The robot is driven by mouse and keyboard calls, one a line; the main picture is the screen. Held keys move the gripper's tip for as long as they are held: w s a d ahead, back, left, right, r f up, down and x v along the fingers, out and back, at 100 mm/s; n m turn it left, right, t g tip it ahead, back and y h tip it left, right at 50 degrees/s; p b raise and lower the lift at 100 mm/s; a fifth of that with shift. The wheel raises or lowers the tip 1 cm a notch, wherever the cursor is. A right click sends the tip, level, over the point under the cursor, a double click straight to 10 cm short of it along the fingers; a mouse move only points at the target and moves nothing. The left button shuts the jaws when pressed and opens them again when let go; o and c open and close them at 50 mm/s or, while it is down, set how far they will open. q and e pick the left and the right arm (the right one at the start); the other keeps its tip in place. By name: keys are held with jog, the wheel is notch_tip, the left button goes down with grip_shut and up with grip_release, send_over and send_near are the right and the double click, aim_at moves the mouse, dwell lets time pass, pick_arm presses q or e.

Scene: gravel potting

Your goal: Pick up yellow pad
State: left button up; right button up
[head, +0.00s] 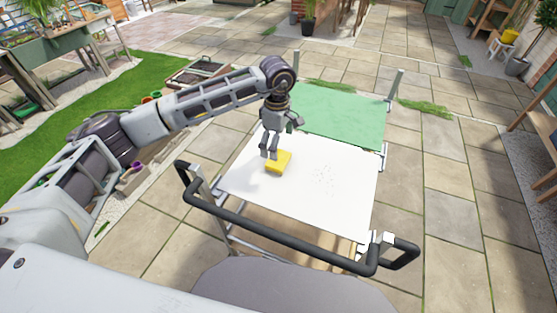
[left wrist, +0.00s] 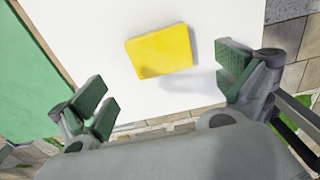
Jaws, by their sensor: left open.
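The yellow pad (head: 278,162) lies on the white sheet near its left edge in the head view. In the left wrist view the yellow pad (left wrist: 160,50) lies flat on white, ahead of and between the spread fingers. My left gripper (head: 270,150) hangs over the pad's left far side, fingers pointing down. In the left wrist view the left gripper (left wrist: 168,95) is open and empty, with green finger pads on both sides. I cannot tell the exact height of the fingertips above the sheet. My right gripper is in neither view.
The white sheet (head: 340,200) has small dark specks right of the pad. A green panel (head: 340,115) lies behind it on the cart. A black handle rail (head: 280,232) runs along the cart's near side. Metal posts stand at the far corners. Paving surrounds the cart.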

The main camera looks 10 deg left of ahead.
aim_at(279, 158)
pick_arm(q)
jog(key=shift+f, duration=0.85)
jog(key=shift+f, duration=0.1)
jog(key=shift+s+d+f+p, duration=0.15)
jog(key=shift+f+p, duration=0.5)
jog(key=shift+f, duration=0.25)
notch_tip(279, 158, down, 2)
jog(key=shift+d+f+p, duration=0.1)
jog(key=shift+f+p, duration=0.15)
jog(key=shift+p, duration=0.1)
jog(key=shift+f, duration=0.35)
